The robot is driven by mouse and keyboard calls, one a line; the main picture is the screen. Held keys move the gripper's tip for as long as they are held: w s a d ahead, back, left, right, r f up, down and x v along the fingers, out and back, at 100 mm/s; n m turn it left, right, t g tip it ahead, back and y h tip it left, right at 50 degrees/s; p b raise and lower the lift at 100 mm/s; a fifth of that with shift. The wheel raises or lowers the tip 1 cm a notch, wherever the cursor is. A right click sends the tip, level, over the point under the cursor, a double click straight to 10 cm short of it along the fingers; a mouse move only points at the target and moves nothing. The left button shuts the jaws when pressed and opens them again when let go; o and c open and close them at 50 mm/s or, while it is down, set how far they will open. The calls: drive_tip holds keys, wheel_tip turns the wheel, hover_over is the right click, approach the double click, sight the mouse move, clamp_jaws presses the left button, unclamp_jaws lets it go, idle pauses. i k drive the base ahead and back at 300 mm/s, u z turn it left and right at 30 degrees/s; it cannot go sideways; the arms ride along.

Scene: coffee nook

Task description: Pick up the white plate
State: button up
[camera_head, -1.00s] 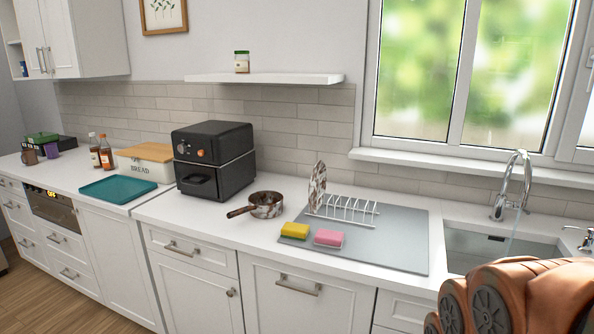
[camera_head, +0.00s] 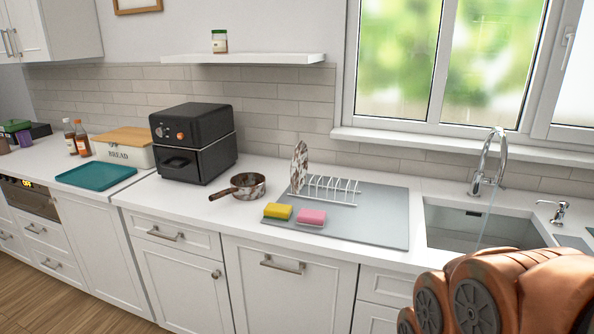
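A plate (camera_head: 299,166) stands upright on edge at the left end of the white wire dish rack (camera_head: 335,189). It looks white with brown patches, and I see it nearly edge-on. The rack stands on a grey drying mat (camera_head: 384,217) left of the sink. No other plate shows. My orange-brown arm fills the lower right corner, in front of the sink. My gripper is not in the picture.
A yellow sponge (camera_head: 278,211) and a pink sponge (camera_head: 312,217) lie at the mat's front edge. A brown-patched saucepan (camera_head: 249,185) is left of the rack. A black air fryer (camera_head: 193,143) stands farther left. The sink (camera_head: 468,224) and faucet (camera_head: 489,162) are at right.

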sight(299, 165)
drive_tip(key=u, duration=1.95)
drive_tip(key=i, duration=2.45)
drive_tip(key=z, duration=1.9)
